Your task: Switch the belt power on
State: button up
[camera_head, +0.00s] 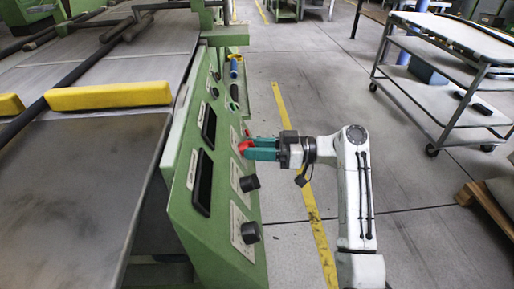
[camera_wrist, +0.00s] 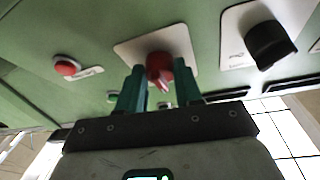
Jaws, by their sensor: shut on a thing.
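A red rotary knob (camera_wrist: 158,68) on a pale square plate (camera_wrist: 128,50) is in the middle of the wrist view, on the green control panel (camera_wrist: 110,22). In the head view the red knob (camera_head: 245,146) shows at the tips of my green-fingered gripper (camera_head: 254,149). In the wrist view my gripper (camera_wrist: 158,82) has one finger on each side of the knob and is shut on it. The fingers hide part of the plate. I cannot read the knob's label, so the pictures do not confirm that it is the belt power switch.
Black knobs (camera_head: 249,183) and (camera_head: 250,232) sit lower on the panel. A red button (camera_wrist: 65,66) is left of the knob in the wrist view. A grey cart (camera_head: 440,100) stands at right. The floor (camera_head: 290,90) between is clear.

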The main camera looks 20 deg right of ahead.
jog(key=shift+r+m+p, duration=0.15)
jog(key=shift+m+p, duration=0.15)
jog(key=shift+p, duration=0.2)
jog(key=m+p, duration=0.1)
jog(key=p, duration=0.1)
jog(key=m+t+h+p, duration=0.1)
jog(key=m+p, duration=0.1)
jog(key=shift+s+a+r, duration=0.1)
jog(key=shift+s+r, duration=0.05)
jog(key=shift+r, duration=0.15)
jog(key=m+h+p, duration=0.1)
jog(key=m+p, duration=0.1)
jog(key=p, duration=0.1)
jog(key=m+t+p, duration=0.1)
jog(key=m+p, duration=0.1)
jog(key=p, duration=0.1)
jog(key=shift+s+r+h, duration=0.1)
jog(key=shift+r+h, duration=0.05)
jog(key=shift+h, duration=0.25)
jog(key=m+h+p, duration=0.1)
jog(key=m+p, duration=0.2)
jog(key=p, duration=0.1)
jog(key=m+h+p, duration=0.1)
jog(key=m+p, duration=0.2)
jog(key=p, duration=0.1)
jog(key=shift+a, duration=0.15)
jog(key=shift+f+m, duration=0.25)
jog(key=shift+m, duration=0.05)
jog(key=o, duration=1)
jog(key=shift+o, duration=0.2)
